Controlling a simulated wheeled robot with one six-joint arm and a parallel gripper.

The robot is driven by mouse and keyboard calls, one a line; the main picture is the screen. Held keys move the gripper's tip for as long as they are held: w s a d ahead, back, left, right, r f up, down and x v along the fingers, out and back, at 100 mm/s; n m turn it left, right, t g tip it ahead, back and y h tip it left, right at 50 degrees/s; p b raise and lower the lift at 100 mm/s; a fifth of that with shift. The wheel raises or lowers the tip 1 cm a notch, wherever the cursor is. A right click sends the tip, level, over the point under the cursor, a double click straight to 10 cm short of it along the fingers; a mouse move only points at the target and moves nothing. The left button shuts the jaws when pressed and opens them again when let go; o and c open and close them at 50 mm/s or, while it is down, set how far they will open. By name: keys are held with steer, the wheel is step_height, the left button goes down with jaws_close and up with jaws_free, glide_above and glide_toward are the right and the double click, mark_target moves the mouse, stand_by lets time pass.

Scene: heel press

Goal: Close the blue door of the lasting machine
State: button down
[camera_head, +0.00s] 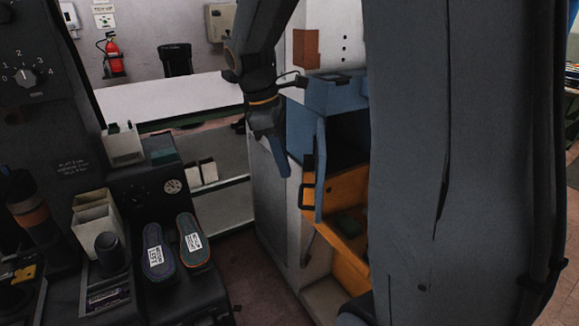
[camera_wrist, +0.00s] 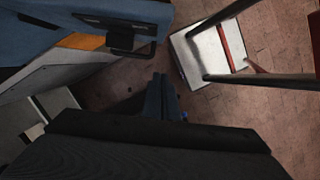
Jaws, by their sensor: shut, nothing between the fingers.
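The lasting machine (camera_head: 335,92) has a blue upper housing with a dark opening, right of centre in the head view. Its blue door (camera_head: 320,170) stands open, seen nearly edge-on at the opening's left side. A black handle (camera_head: 307,196) shows on the door's left side. My gripper (camera_head: 284,170) points down just left of the door, with a visible gap in the picture; its depth relative to the door is unclear. In the wrist view my shut, empty fingers (camera_wrist: 160,90) are below a blue panel and the black handle (camera_wrist: 132,42). My arm hides the machine's right side.
An orange compartment (camera_head: 348,190) lies below the opening. A dark machine with two shoe soles (camera_head: 193,240) stands at the left. A white counter (camera_head: 165,97) is behind. The wrist view shows a white and red object (camera_wrist: 215,48) with dark bars at upper right; floor lies between.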

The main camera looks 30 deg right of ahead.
mark_target(310, 167)
steer(key=s+d+f+p, duration=0.2)
steer(key=s+d+f, duration=0.1)
steer(key=f, duration=0.4)
steer(key=shift+s+d+f+p, duration=0.15)
steer(key=shift+d+f+p, duration=0.2)
steer(key=shift+d, duration=0.55)
